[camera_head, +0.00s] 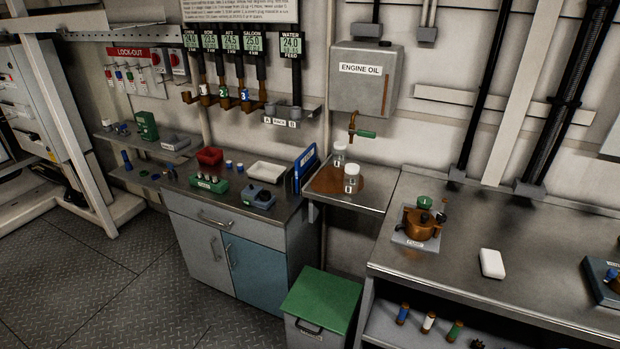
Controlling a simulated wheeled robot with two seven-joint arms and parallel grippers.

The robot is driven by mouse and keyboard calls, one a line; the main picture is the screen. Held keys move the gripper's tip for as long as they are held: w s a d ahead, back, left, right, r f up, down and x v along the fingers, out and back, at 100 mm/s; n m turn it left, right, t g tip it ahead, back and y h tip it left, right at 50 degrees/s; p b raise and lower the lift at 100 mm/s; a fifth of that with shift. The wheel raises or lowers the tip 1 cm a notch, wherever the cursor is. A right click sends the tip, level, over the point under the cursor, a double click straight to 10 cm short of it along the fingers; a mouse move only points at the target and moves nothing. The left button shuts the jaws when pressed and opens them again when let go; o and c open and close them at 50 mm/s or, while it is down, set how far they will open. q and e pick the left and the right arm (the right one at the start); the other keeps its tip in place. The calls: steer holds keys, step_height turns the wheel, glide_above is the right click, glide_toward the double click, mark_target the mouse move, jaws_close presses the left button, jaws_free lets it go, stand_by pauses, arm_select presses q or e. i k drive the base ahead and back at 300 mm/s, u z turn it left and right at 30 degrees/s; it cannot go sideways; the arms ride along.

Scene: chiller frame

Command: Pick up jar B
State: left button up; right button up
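Two clear jars with white lids stand upright under the engine oil tank's tap. The nearer jar (351,180) is to the right, and the farther jar (339,157) is behind it, slightly left. Both are on or beside a brown patch on a small metal shelf (371,203). I cannot read a letter on either jar, so I cannot tell which is jar B. A wall rack (281,121) with small A and B labels hangs to the left of the tank. Neither of my grippers is in view.
The engine oil tank (364,80) and its tap (352,127) are above the jars. A blue binder (304,168) stands to their left. The right bench (455,240) holds a copper-coloured pot (420,224) and white block (491,263). A green-lidded bin (322,301) stands below.

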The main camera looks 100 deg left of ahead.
mark_target(351, 181)
steer(key=u, duration=3.45)
steer(key=k, duration=0.5)
steer(key=u, duration=1.1)
steer(key=i, duration=1.5)
steer(key=z, duration=0.3)
